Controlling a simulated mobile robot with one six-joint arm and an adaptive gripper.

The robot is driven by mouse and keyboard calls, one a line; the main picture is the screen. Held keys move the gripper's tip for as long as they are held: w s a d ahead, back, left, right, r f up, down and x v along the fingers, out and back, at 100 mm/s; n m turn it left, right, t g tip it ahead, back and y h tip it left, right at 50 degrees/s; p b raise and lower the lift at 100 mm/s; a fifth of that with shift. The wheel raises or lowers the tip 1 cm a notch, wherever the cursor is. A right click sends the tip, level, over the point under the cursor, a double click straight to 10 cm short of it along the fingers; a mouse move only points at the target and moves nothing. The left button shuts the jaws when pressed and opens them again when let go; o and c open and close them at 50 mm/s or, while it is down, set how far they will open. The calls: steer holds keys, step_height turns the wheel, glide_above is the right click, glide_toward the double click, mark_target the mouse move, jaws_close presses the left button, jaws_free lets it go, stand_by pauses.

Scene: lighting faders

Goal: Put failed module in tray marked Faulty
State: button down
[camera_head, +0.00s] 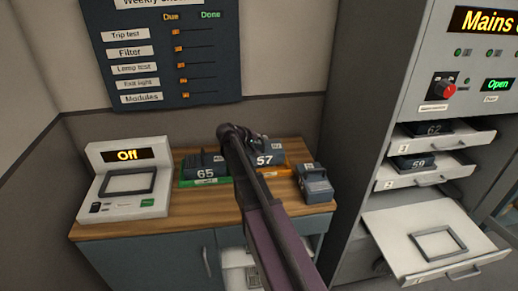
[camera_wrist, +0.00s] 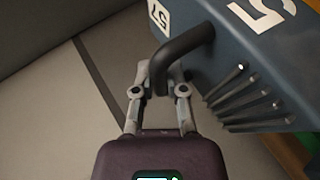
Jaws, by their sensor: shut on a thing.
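My gripper (camera_head: 240,133) is shut on the black handle of the dark blue module marked 57 (camera_head: 268,158). The wrist view shows the fingers (camera_wrist: 160,82) closed around that handle, with the module's body (camera_wrist: 238,62) and a row of metal pins to the right. In the head view, module 57 is over or in the orange tray (camera_head: 284,172); I cannot tell whether it touches it. My arm hides part of both. Module 65 (camera_head: 204,166) sits in the green tray (camera_head: 204,182) to the left. The tray labels are too small to read.
A tester with an "Off" display (camera_head: 126,155) stands left on the wooden counter (camera_head: 180,212). A small blue-grey box with a handle (camera_head: 314,184) is at the counter's right. The cabinet holds modules 62 (camera_head: 434,128) and 59 (camera_head: 416,163) on shelves; the lowest pulled-out shelf (camera_head: 405,222) is empty.

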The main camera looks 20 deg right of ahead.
steer(key=shift+f+b, duration=1.45)
steer(key=shift+f, duration=0.15)
steer(key=c, duration=0.7)
jaws_free()
steer(key=shift+a+r, duration=0.1)
steer(key=p+v, duration=0.5)
steer(key=v, duration=0.5)
steer(key=shift+s+a+r+p, duration=0.1)
steer(key=shift+r+p, duration=0.05)
steer(key=shift+p, duration=0.15)
steer(key=shift+s+a+r+p, duration=0.15)
steer(key=shift+a+r+p, duration=0.15)
steer(key=shift+a, duration=0.35)
